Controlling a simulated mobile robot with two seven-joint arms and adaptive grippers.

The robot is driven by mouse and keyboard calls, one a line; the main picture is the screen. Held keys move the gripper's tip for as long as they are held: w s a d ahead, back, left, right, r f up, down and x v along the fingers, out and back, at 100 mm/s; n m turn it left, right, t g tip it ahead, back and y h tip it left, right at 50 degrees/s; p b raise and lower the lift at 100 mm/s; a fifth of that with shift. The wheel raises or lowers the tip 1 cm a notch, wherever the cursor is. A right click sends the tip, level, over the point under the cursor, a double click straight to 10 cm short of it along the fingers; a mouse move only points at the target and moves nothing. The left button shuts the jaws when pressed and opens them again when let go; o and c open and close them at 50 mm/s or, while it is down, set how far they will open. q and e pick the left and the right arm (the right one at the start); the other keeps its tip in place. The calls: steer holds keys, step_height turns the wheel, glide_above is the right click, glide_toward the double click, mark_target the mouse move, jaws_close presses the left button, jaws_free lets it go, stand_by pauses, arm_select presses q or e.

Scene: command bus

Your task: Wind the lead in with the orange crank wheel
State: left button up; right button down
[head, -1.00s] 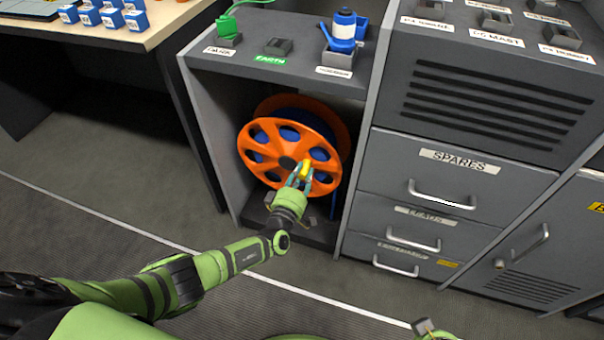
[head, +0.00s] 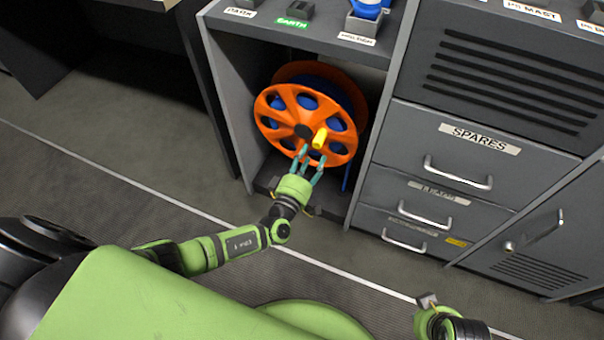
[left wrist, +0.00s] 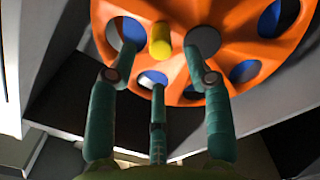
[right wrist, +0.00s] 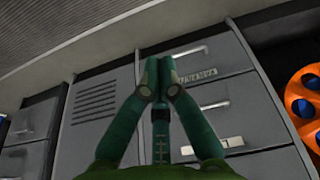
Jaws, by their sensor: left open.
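The orange crank wheel (head: 284,118) stands upright in an open bay of the grey cabinet. Its yellow handle (head: 320,138) sticks out to the right of the hub and slightly below it. Blue lead (head: 346,178) shows behind the wheel and hangs at its right. My left gripper (head: 312,158) is open and empty, with its fingertips just below the handle. In the left wrist view the handle (left wrist: 160,40) shows between the spread fingers, with no clear contact. My right gripper (right wrist: 158,68) is shut, with no object visible between its fingers.
Drawers with a SPARES label (head: 480,138) and protruding handles stand right of the bay. The bay's side wall (head: 225,100) is close on the wheel's left. A desk (head: 150,5) stands farther left. The floor in front is clear.

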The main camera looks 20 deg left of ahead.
arm_select(q)
steer(key=s, duration=0.6)
steer(key=shift+a, duration=0.1)
steer(key=shift+w, duration=0.1)
